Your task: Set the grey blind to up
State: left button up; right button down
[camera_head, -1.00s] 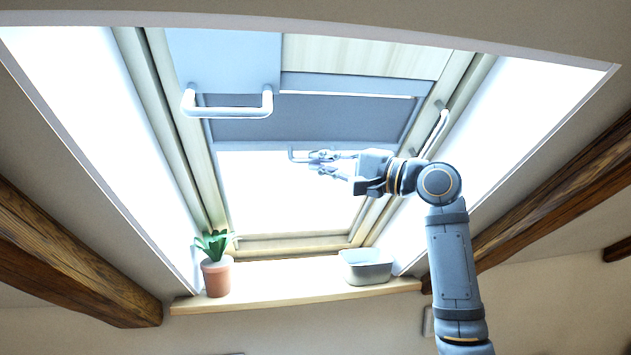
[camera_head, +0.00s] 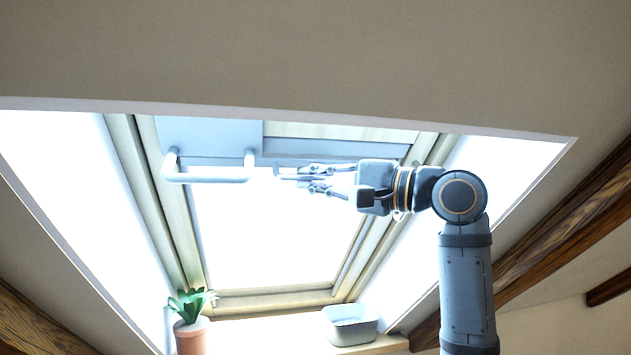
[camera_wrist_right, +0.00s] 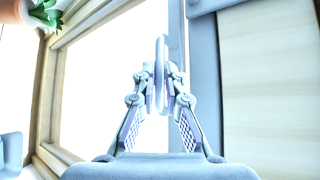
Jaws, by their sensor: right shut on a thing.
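The grey blind (camera_head: 340,148) shows as a narrow grey strip near the top of the skylight opening, with bright glass below it. My right gripper (camera_head: 288,174) is just under the blind's lower edge, shut on the blind's pull. In the right wrist view my gripper (camera_wrist_right: 161,76) has its fingertips closed around the thin pale pull (camera_wrist_right: 161,60), beside the blind's blue-grey edge bar (camera_wrist_right: 205,80). The pull is hard to make out in the head view against the glare. My left gripper is in no view.
A pale blue panel (camera_head: 208,133) with a white bar handle (camera_head: 210,177) is left of my gripper, close to the fingertips. A potted plant (camera_head: 190,335) and a grey tub (camera_head: 350,322) stand on the sill below. Wooden beams (camera_head: 570,235) flank the right side.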

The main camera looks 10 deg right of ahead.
jog(key=c, duration=1.4)
grip_release()
jog(key=shift+s+a+r, duration=0.1)
jog(key=shift+r, duration=0.15)
jog(key=shift+a, duration=0.15)
jog(key=shift+f, duration=0.1)
jog(key=shift+s+d, duration=0.1)
jog(key=shift+d, duration=0.15)
jog(key=v, duration=1.1)
jog(key=shift+s, duration=0.3)
jog(key=shift+d, duration=0.15)
